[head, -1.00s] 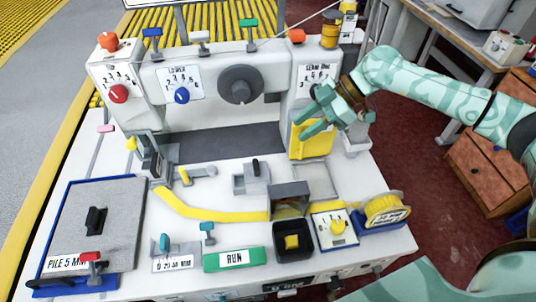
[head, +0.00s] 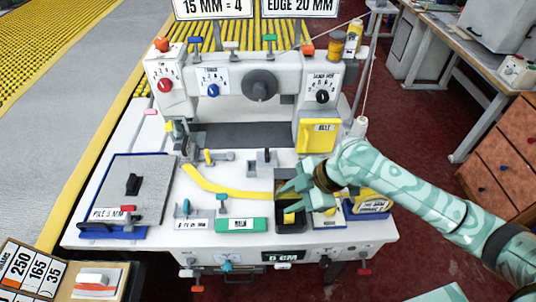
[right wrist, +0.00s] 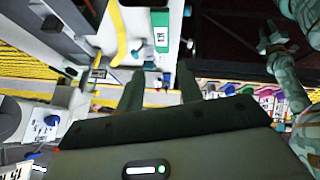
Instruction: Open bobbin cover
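My right gripper (head: 288,197) is open and empty, reaching in from the right over the front of the machine table. Its two fingers also stand apart in the right wrist view (right wrist: 160,92). They hover over or near a dark square tray (head: 287,222) with a yellow piece in it, and partly hide it. No part is plainly labelled as the bobbin cover. A small grey plate with a black knob (head: 266,156) lies on the table left of and beyond the gripper; I cannot tell whether it is the cover.
A yellow tape (head: 222,190) curves across the table beside the gripper. A green RUN block (head: 241,225) sits at the front edge. The white machine head (head: 225,85) stands behind, with a yellow panel (head: 319,136) at its right. A grey pile sample (head: 137,183) lies at left.

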